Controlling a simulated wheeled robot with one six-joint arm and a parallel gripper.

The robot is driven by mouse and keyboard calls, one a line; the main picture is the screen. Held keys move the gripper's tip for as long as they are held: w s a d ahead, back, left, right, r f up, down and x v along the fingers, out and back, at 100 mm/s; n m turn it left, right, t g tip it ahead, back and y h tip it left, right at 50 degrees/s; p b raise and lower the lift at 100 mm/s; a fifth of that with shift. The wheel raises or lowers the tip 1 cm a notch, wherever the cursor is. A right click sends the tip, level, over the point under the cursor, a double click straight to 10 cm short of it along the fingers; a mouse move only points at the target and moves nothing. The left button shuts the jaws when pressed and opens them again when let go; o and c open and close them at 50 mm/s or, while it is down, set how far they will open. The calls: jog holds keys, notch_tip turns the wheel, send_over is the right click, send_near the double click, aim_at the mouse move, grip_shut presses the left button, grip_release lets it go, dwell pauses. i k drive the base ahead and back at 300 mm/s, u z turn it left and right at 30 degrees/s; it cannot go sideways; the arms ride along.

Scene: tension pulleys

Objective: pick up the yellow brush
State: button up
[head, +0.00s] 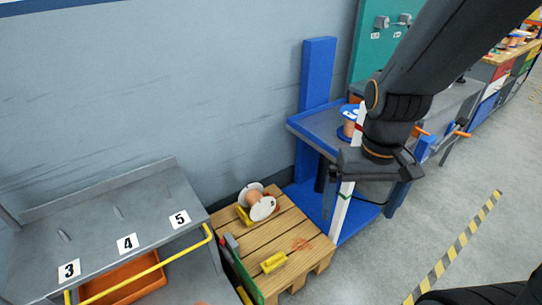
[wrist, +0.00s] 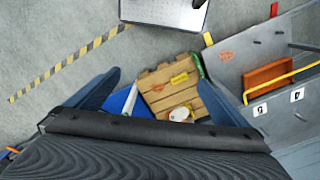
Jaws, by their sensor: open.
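A small yellow block-shaped thing (head: 273,262) lies on the wooden pallet, near its front; it is too small for me to tell surely that it is the brush. It also shows in the wrist view (wrist: 179,78), ahead of and between my fingers. A second yellow piece (head: 245,215) sits beside the spool, partly hidden. My gripper (head: 378,172) is high at the right, over the blue cart and well apart from the pallet. In the wrist view my gripper (wrist: 160,78) has its two fingers wide apart with nothing held between them.
The pallet (head: 290,222) also carries a white-flanged copper spool (head: 262,207). A green-edged upright piece (head: 243,268) stands along its left side, beside a grey numbered bench (head: 150,205). The blue cart (head: 318,135) and a blue post stand behind right.

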aim_at(276, 261)
jog(key=k, duration=0.5)
jog(key=u, duration=3.25)
jog(key=k, duration=1.05)
jog(key=z, duration=1.6)
